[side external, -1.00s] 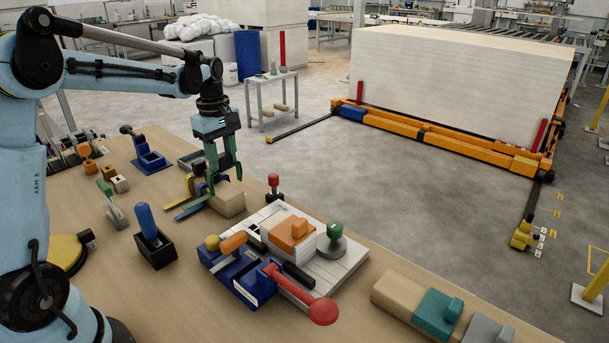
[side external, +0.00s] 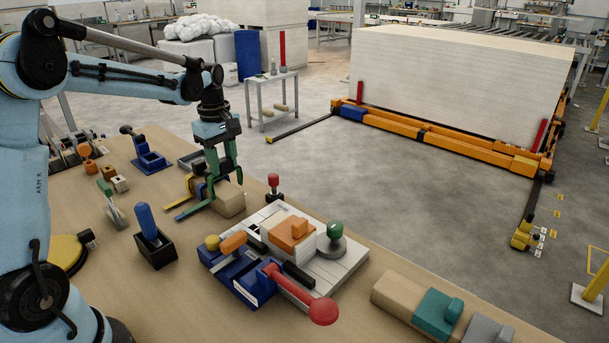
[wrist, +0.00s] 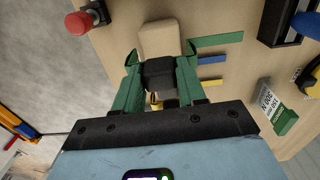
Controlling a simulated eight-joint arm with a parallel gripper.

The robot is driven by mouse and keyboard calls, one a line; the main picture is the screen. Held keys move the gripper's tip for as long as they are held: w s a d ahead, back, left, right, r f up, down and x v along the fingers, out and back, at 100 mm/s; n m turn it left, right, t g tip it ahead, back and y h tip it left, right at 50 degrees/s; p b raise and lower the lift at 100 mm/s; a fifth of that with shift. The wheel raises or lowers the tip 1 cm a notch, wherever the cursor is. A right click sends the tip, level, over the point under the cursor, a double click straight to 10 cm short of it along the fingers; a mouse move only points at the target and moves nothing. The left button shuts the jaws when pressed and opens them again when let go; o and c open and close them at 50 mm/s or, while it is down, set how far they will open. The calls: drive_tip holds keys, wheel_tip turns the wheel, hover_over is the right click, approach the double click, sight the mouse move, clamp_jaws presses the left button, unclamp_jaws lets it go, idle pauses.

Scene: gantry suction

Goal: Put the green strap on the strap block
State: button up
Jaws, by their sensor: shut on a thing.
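The tan strap block (side external: 228,203) sits on the table below my gripper (side external: 226,184). The green strap (side external: 190,212) lies flat beside the block, its tail pointing left. In the wrist view the green strap (wrist: 220,40) runs out to the right of the tan block (wrist: 160,38). My green fingers (wrist: 160,62) point down and are shut on a dark piece (wrist: 160,75) in line with the block. Whether that piece belongs to the block is unclear. The right-hand finger hides the near end of the green strap in the wrist view.
A blue strap (wrist: 212,59) and a yellow strap (wrist: 210,84) lie parallel to the green one. A red knob (side external: 273,181) stands right of the block. A blue handle in a black holder (side external: 155,250) and a clamp fixture (side external: 270,262) stand nearer the camera.

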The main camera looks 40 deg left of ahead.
sight(227, 191)
drive_tip(key=shift+f, duration=2.5)
drive_tip(key=o, duration=1.2)
drive_tip(key=shift+c, duration=0.2)
drive_tip(key=shift+r, duration=0.1)
wheel_tip(227, 191, up, 12)
drive_tip(key=shift+s, duration=0.15)
